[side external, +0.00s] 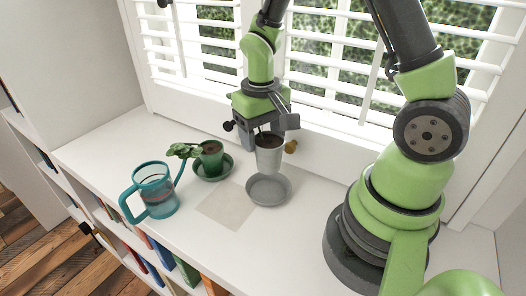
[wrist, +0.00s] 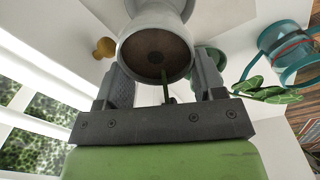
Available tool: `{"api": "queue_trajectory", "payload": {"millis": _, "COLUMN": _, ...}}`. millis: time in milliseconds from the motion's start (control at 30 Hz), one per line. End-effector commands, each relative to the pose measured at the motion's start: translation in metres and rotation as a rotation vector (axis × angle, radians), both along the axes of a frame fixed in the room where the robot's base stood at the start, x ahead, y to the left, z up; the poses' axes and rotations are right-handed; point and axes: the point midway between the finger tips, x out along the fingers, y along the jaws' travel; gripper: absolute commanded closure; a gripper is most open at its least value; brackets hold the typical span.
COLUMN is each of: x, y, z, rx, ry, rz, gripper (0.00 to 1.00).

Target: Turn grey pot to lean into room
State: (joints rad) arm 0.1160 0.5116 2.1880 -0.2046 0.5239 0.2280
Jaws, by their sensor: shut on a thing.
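The grey pot (side external: 268,158) is upright, with dark soil (wrist: 155,52) inside. My gripper (side external: 268,128) is shut on it, with a finger on each side in the wrist view (wrist: 164,72). A thin green stem (wrist: 165,90) runs from the soil towards my gripper's body; any leaves are hidden. The grey saucer (side external: 268,190) lies on the white sill, with its inside largely bare. The pot's bottom overlaps the saucer's far rim in the side view and seems raised; the exact gap cannot be told.
A green pot (side external: 211,158) with a leafy plant stands in a green saucer (side external: 226,167) to the left. A teal jug (side external: 155,192) is near the front edge. A pale square (side external: 228,205) lies clear. A small brown knob-like thing (side external: 291,146) is beside the pot, near the shutters (side external: 330,75).

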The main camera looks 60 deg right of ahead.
Motion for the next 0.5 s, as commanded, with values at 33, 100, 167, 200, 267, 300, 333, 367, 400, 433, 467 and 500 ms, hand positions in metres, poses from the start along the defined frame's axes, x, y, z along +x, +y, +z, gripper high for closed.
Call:
{"api": "queue_trajectory", "payload": {"millis": 33, "x": 0.001, "y": 0.0, "z": 0.009, "rx": -0.001, "ry": -0.006, "rz": 0.0, "gripper": 0.75}}
{"api": "queue_trajectory", "payload": {"millis": 100, "x": 0.001, "y": 0.0, "z": 0.017, "rx": -0.001, "ry": -0.006, "rz": 0.001, "gripper": 0.75}}
{"api": "queue_trajectory", "payload": {"millis": 167, "x": 0.001, "y": 0.0, "z": 0.024, "rx": -0.001, "ry": -0.004, "rz": 0.001, "gripper": 0.75}}
{"api": "queue_trajectory", "payload": {"millis": 200, "x": 0.001, "y": 0.0, "z": 0.027, "rx": -0.001, "ry": -0.005, "rz": 0.001, "gripper": 0.75}}
{"api": "queue_trajectory", "payload": {"millis": 267, "x": 0.001, "y": 0.0, "z": 0.032, "rx": -0.001, "ry": -0.004, "rz": 0.0, "gripper": 0.75}}
{"api": "queue_trajectory", "payload": {"millis": 300, "x": 0.001, "y": 0.0, "z": 0.035, "rx": 0.0, "ry": -0.003, "rz": 0.0, "gripper": 0.75}}
{"api": "queue_trajectory", "payload": {"millis": 333, "x": 0.001, "y": 0.0, "z": 0.037, "rx": 0.0, "ry": -0.003, "rz": 0.0, "gripper": 0.75}}
{"api": "queue_trajectory", "payload": {"millis": 367, "x": 0.001, "y": 0.0, "z": 0.039, "rx": -0.001, "ry": -0.004, "rz": 0.001, "gripper": 0.75}}
{"api": "queue_trajectory", "payload": {"millis": 400, "x": 0.0, "y": 0.0, "z": 0.041, "rx": -0.001, "ry": -0.002, "rz": 0.001, "gripper": 0.75}}
{"api": "queue_trajectory", "payload": {"millis": 433, "x": 0.0, "y": 0.0, "z": 0.042, "rx": -0.001, "ry": -0.002, "rz": 0.001, "gripper": 0.75}}
{"api": "queue_trajectory", "payload": {"millis": 467, "x": 0.0, "y": 0.0, "z": 0.043, "rx": -0.001, "ry": -0.003, "rz": 0.002, "gripper": 0.75}}
{"api": "queue_trajectory", "payload": {"millis": 500, "x": 0.0, "y": 0.0, "z": 0.046, "rx": -0.001, "ry": -0.002, "rz": 0.001, "gripper": 0.75}}
